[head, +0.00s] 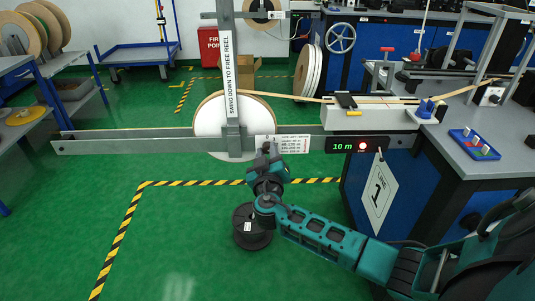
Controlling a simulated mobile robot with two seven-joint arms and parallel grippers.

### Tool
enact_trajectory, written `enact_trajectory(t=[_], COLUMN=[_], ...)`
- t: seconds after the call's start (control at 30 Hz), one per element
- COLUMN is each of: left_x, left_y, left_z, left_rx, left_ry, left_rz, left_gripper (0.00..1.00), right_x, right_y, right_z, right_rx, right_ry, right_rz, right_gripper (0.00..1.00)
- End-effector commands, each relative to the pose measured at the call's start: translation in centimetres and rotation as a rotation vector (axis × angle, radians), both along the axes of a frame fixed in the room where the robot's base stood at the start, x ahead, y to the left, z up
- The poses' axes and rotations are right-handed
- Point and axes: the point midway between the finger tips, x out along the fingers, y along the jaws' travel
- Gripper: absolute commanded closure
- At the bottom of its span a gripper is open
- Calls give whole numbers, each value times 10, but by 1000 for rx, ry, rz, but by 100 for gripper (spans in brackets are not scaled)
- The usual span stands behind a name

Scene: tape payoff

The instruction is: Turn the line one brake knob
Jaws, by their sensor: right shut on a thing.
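My right gripper (266,150) is at the lower front of the line one reel stand, just below and in front of the white reel (210,115). It is shut on a small dark thing, which looks like the brake knob (266,145); the fingers hide most of it, so its turn angle cannot be told. A white printed label (293,144) is just right of the fingertips. The upright grey arm (229,75), marked "SWING DOWN TO FREE REEL", stands in front of the reel. A "LINE 1" tag (380,195) hangs from the bench. My left gripper is not in view.
A grey horizontal beam (120,144) runs left from the reel. A display (356,145) reads 10 m beside a red light. A black spool (251,226) is below my right wrist. The workbench (480,160) is on the right. Green floor is clear at front left.

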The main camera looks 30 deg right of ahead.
Motion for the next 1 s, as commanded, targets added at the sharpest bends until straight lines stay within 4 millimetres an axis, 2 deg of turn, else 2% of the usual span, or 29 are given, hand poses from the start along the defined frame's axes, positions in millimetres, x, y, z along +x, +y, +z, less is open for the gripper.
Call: enact_trajectory(t=[0.37, 1.0], left_x=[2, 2], left_y=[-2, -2], left_z=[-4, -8], left_rx=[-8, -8], left_ry=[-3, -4], left_rz=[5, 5], left_gripper=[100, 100], right_x=[0, 0], right_y=[0, 0], right_z=[-1, 0], right_rx=[-110, -539], right_ry=[67, 331], right_rz=[-2, -1], right_gripper=[100, 100])
